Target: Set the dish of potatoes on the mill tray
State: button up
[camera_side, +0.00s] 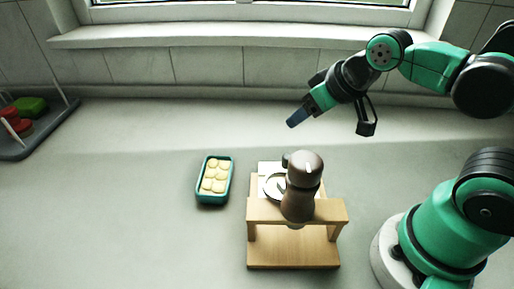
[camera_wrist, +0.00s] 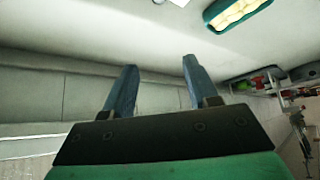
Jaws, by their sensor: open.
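The dish of potatoes (camera_side: 215,181) is a small teal rectangular dish with several pale yellow potatoes, standing on the counter left of the mill tray. It also shows at the top of the wrist view (camera_wrist: 236,14). The mill tray (camera_side: 292,251) is a light wooden stand with a raised crossbar. A brown pepper mill (camera_side: 303,187) stands upright at the crossbar and hides part of the tray. My gripper (camera_side: 296,119) is above the counter, behind the tray and to the right of the dish, apart from both. In the wrist view its two blue fingers (camera_wrist: 160,80) are spread with nothing between them.
A round white and dark item (camera_side: 273,187) sits behind the crossbar, partly hidden by the mill. A grey rack (camera_side: 62,112) with red and green things stands at the far left. A window sill (camera_side: 200,33) runs along the back wall. The counter left of the dish is clear.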

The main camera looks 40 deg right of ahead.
jog(key=o, duration=0.7)
jog(key=m+g, duration=0.7)
jog(key=m, duration=0.2)
send_over(216, 173)
jog(key=f, duration=0.6)
jog(key=shift+d+f, duration=0.2)
jog(key=shift+d, duration=0.1)
jog(key=shift+a+f, duration=0.35)
jog(key=shift+f, duration=2.9)
